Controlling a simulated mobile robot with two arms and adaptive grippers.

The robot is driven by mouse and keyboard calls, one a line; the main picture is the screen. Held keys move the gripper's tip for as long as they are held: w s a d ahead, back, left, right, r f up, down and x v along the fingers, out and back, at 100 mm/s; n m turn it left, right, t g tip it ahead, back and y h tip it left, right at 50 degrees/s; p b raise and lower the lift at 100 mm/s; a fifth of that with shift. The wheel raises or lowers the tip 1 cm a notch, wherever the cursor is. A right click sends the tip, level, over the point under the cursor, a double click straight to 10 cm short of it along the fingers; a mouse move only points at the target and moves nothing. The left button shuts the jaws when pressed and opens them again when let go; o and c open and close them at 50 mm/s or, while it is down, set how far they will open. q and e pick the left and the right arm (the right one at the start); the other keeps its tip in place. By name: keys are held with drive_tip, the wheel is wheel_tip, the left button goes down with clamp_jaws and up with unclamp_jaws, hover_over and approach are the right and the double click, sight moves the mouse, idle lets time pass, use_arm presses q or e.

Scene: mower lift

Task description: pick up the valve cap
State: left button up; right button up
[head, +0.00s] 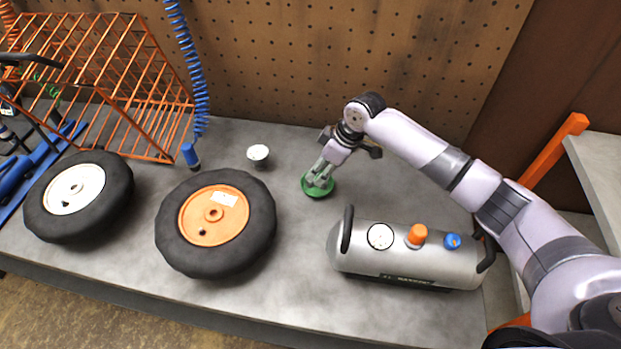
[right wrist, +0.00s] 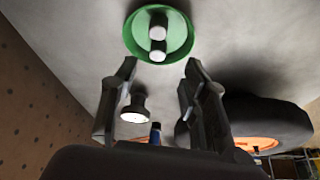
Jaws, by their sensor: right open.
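A green round dish (head: 318,190) lies on the grey bench; it also shows at the top of the right wrist view (right wrist: 185,38). In that view, small dark-and-pale cylindrical pieces (right wrist: 158,30) sit in the dish, one above the other in the picture. They look like the valve cap, but I cannot tell whether they are one part or two. My right gripper (head: 322,170) points down over the dish. Its two fingers (right wrist: 160,70) are apart with nothing held between them, and the pieces lie beyond their tips. My left gripper is not in view.
A black tyre with orange hub (head: 214,213), a white-hubbed wheel (head: 75,190) and an orange wire rack (head: 110,80) are further left. A silver air tank (head: 400,262) lies front right. A blue coiled hose (head: 190,65) hangs behind.

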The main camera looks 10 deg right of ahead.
drive_tip(key=p+x, duration=0.1)
drive_tip(key=x, duration=0.4)
drive_tip(key=shift+w+a+f, duration=0.15)
drive_tip(key=shift+w+f, duration=0.1)
drive_tip(key=shift+s+f, duration=0.1)
drive_tip(key=shift+f, duration=0.05)
drive_tip(key=shift+c, duration=0.5)
drive_tip(key=c, duration=0.7)
